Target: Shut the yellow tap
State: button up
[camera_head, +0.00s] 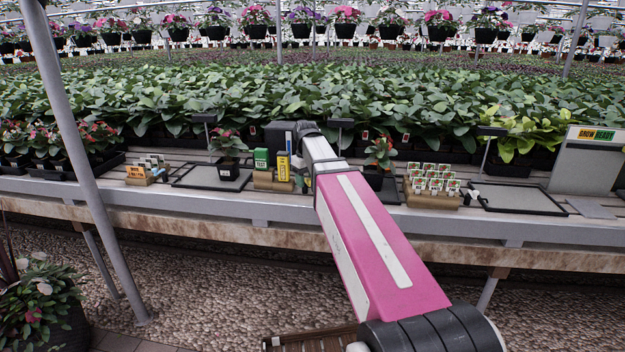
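I cannot make out a yellow tap for certain. The one clearly yellow upright thing near my arm is a narrow labelled box or packet (283,167) on the bench, beside a green-labelled box (262,160). My pink and white arm reaches over the bench. Its dark far end (307,129) is just behind and right of the yellow thing, in front of the plant rows. My arm hides what lies directly behind it. The fingers cannot be told apart, so I cannot see whether the gripper is open or holds anything.
The slatted bench (180,204) carries a potted plant (228,150), another red-leaved plant (381,150), a block of seed packets (432,182) and a black-rimmed tray (515,198). A grey post (85,150) stands left. A potted plant (40,300) stands on the floor at lower left.

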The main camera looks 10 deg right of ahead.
jog(key=shift+s+a, duration=0.25)
jog(key=shift+a, duration=0.25)
jog(key=shift+s+a, duration=0.25)
jog(key=shift+a, duration=0.25)
jog(key=shift+w+d, duration=0.15)
jog(key=shift+d, duration=0.1)
jog(key=shift+r, duration=0.1)
notch_tip(320, 180, up, 7)
dwell(0.4)
